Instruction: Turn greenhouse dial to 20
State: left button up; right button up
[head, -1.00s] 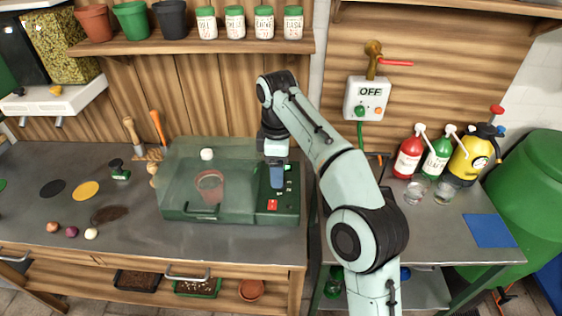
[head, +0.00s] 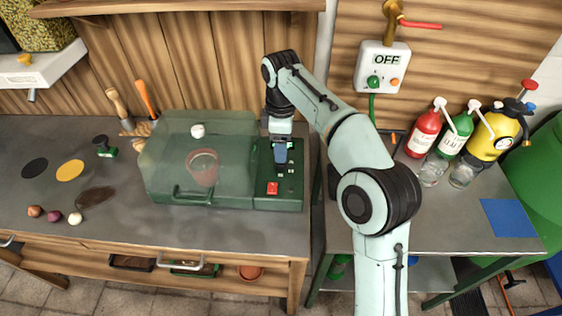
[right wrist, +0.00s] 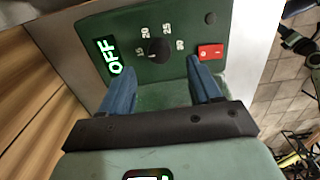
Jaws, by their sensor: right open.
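The green greenhouse (head: 228,187) with a clear cover stands on the workbench, a terracotta pot (head: 203,167) inside. Its control panel (head: 265,190) is at its right end. In the right wrist view, the black dial (right wrist: 158,50) sits among the numbers 15, 20, 25 and 30; I cannot tell where it points. The lit display (right wrist: 111,61) reads OFF. My right gripper (head: 280,152) is over the panel, pointing down. In the wrist view, its blue fingers (right wrist: 157,72) are open and empty, one on each side of the dial, apart from it. My left gripper is not in view.
A red switch (right wrist: 210,51) is on the panel beside the right finger; it also shows in the head view (head: 272,188). The side table (head: 420,230) at right carries spray bottles and glasses. A wall box (head: 383,70) reads OFF.

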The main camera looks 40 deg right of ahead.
notch_tip(320, 180, down, 6)
jog(key=shift+r+b, duration=0.2)
jog(key=shift+b, duration=0.55)
jog(key=c, duration=1)
